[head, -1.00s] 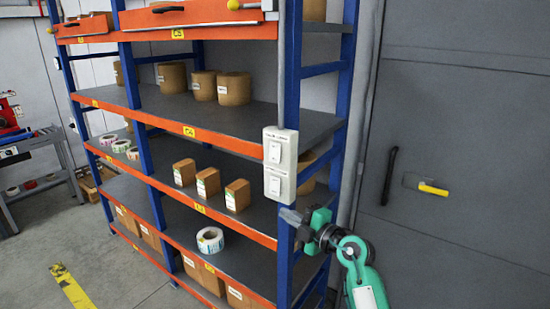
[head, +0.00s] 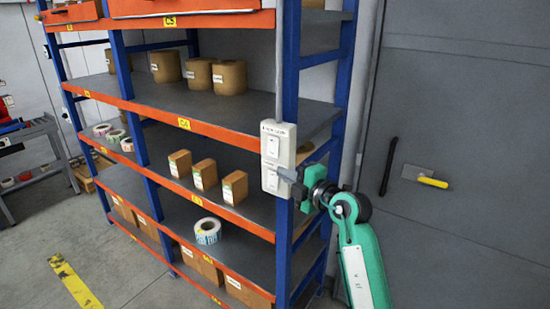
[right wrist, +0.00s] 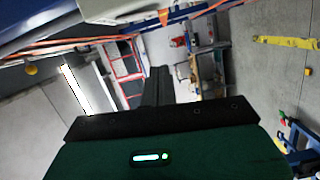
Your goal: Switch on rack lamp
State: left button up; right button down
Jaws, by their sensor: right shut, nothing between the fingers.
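Two white switch boxes are mounted one above the other on the blue rack post. The upper switch box (head: 276,142) has a label at its top too small to read surely and a pale rocker. The lower switch box (head: 272,179) is partly covered by my gripper's tip. My right gripper (head: 289,175) is shut and empty, its tip pointing left at the right part of the lower box; I cannot tell whether it touches. The right wrist view shows the dark shut fingers (right wrist: 158,88) in the middle. My left gripper is not in view.
The orange and blue rack (head: 200,120) holds boxes, rolls and brown cartons. A grey door (head: 460,150) with a black handle (head: 389,171) stands right of the rack. A yellow floor stripe (head: 75,284) lies at lower left, with open floor around it.

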aim_at(273, 147)
jog(key=w+a+p, duration=0.1)
jog(key=w, duration=0.1)
jog(key=w+a+p, duration=0.1)
jog(key=w, duration=0.2)
jog(key=w+a+p, duration=0.1)
jog(key=w, duration=0.2)
jog(key=shift+w+f, duration=0.2)
jog(key=shift+w+d+f+p, duration=0.1)
jog(key=shift+w+d+p, duration=0.15)
jog(key=shift+w+p, duration=0.1)
